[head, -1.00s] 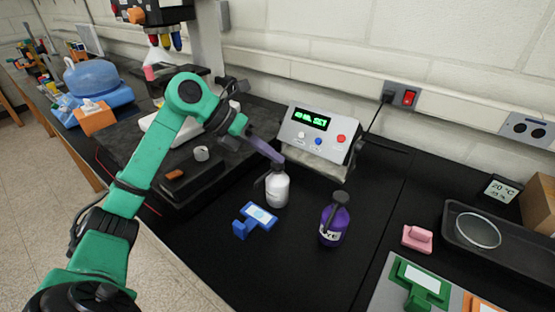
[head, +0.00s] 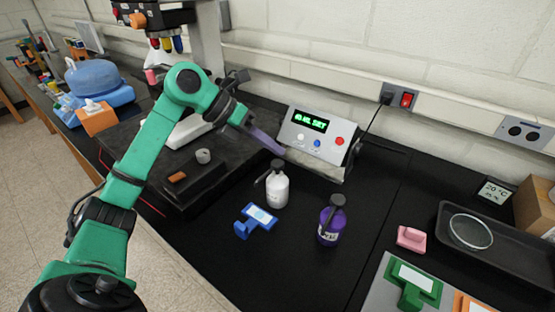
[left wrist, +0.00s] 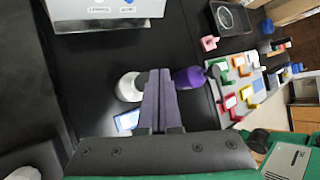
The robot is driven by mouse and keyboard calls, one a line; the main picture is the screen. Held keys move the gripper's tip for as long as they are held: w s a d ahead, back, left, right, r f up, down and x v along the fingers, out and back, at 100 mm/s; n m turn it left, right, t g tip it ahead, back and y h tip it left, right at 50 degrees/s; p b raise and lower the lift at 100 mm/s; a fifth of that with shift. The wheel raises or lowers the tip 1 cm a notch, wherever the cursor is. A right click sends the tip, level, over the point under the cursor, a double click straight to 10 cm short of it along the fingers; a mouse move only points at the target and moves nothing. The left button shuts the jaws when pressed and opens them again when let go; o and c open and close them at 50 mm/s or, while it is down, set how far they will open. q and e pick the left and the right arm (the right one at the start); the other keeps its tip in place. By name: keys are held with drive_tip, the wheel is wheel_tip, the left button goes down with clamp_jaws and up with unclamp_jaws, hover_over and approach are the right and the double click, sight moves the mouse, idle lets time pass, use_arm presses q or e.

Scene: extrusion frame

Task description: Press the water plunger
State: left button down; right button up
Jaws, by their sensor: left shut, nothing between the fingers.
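The white bottle (head: 278,190) with a dark pump top (head: 277,165) stands upright on the black bench; its label is too small to read. It also shows in the left wrist view (left wrist: 128,88), partly behind the fingers. A purple bottle (head: 331,226) with a dark pump top stands to its right. My left gripper (head: 281,152) is shut and empty, its purple-grey fingers just above and behind the white bottle's pump top. A small gap seems to separate them, though depth is hard to tell. My right gripper is not in view.
A grey control box (head: 318,143) with a green display stands behind the bottles. A blue holder (head: 256,220) lies in front of the white bottle. A pink block (head: 411,238), a green holder (head: 413,283) and a dark tray (head: 507,252) with a glass dish are at right.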

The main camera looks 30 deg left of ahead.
sight(272, 164)
use_arm(q)
wheel_tip(272, 164, up, 4)
drive_tip(key=p, duration=0.3)
drive_tip(key=shift+r, duration=0.15)
idle(0.5)
